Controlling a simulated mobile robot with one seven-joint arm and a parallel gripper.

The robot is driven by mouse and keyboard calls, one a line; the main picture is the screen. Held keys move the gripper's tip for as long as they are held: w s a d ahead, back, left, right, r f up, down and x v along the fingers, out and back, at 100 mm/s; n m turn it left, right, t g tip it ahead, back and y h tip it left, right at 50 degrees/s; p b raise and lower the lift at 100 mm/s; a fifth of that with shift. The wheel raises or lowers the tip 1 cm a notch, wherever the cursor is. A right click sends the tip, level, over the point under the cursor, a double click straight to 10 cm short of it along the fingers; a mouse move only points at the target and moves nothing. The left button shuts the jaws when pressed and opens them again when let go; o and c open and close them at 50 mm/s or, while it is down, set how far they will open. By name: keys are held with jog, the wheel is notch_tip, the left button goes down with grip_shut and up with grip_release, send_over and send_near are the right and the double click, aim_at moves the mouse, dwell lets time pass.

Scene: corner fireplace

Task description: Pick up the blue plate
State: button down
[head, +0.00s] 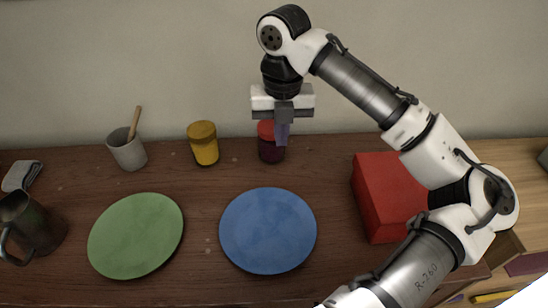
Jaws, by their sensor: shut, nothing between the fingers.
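The blue plate (267,231) lies flat on the dark wooden surface, in the lower middle of the head view. It is round and bare. My gripper (282,142) points down beyond the plate's far edge, in front of a red jar in the picture. Its fingers are together, with nothing visible between them. It is apart from the plate in the picture, and it hides part of the red jar.
A green plate (136,235) lies left of the blue one. A yellow jar (204,144), a red jar (268,152) and a grey cup with a stick (128,151) stand behind. A dark jug (30,226) is far left. A red box (388,197) is to the right.

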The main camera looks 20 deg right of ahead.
aim_at(282, 185)
notch_tip(282, 185, down, 10)
jog(key=shift+s, duration=0.15)
jog(key=shift+s+a+r+p, duration=0.1)
jog(key=shift+s+a+p, duration=0.1)
jog(key=shift+s, duration=0.4)
jog(key=shift+s+a+r+p, duration=0.1)
jog(key=shift+s+a+p, duration=0.05)
jog(key=shift+s, duration=0.45)
jog(key=shift+s+a+f, duration=0.1)
jog(key=shift+s+a, duration=0.15)
jog(key=shift+s, duration=0.4)
